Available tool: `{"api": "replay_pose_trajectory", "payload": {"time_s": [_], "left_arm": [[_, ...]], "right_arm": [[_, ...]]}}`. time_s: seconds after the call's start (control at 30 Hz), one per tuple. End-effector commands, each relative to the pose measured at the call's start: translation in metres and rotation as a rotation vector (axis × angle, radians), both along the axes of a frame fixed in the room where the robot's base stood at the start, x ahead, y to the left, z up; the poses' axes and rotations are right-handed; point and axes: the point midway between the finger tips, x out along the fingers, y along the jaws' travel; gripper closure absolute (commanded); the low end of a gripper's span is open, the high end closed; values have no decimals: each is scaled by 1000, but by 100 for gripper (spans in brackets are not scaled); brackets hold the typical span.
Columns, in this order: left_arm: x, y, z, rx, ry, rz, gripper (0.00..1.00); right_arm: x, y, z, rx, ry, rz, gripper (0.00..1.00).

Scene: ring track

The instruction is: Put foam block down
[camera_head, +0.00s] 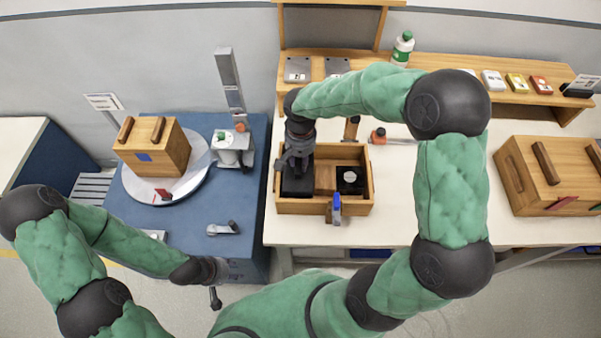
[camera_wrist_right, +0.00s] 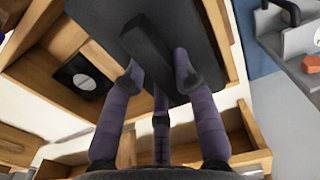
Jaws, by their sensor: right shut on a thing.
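My right gripper (camera_head: 297,163) points down over the left part of an open wooden tray (camera_head: 322,208). It is shut on a dark grey foam block (camera_wrist_right: 157,58), whose end lies between the purple fingers in the right wrist view. In the head view, the dark block (camera_head: 296,187) shows below the gripper, inside the tray's left compartment; whether it touches the floor is hidden. A wider dark slab surface shows behind the gripped part; I cannot tell if it is the same piece. My left gripper (camera_head: 215,298) hangs low before the blue table, its fingers too small to read.
A black item with a white disc (camera_head: 350,177) sits in the tray's right compartment. A blue-topped object (camera_head: 336,204) stands at the tray's front wall. A wooden box (camera_head: 153,148) rests on a round turntable (camera_head: 203,172) at left. Another wooden box (camera_head: 545,175) stands right.

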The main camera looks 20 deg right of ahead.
Motion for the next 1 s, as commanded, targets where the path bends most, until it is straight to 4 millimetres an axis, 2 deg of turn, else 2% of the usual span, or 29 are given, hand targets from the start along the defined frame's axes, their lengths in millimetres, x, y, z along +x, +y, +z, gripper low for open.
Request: {"api": "replay_pose_trajectory", "payload": {"time_s": [0.17,0.43,0.87,0.9,0.97,1.0], "left_arm": [[0,0,-4,0,0,0,60],[0,0,-14,0,0,0,60],[0,0,-17,0,0,0,60],[0,0,-17,0,0,0,60],[0,0,-16,0,0,0,60],[0,0,-16,0,0,0,60]], "right_arm": [[0,0,-15,0,-1,0,94],[0,-1,-54,0,-1,-1,94],[1,0,-61,0,-2,0,94],[1,0,-61,0,-2,0,66],[1,0,-60,0,-2,0,49],[1,0,-60,0,-2,0,48]]}}
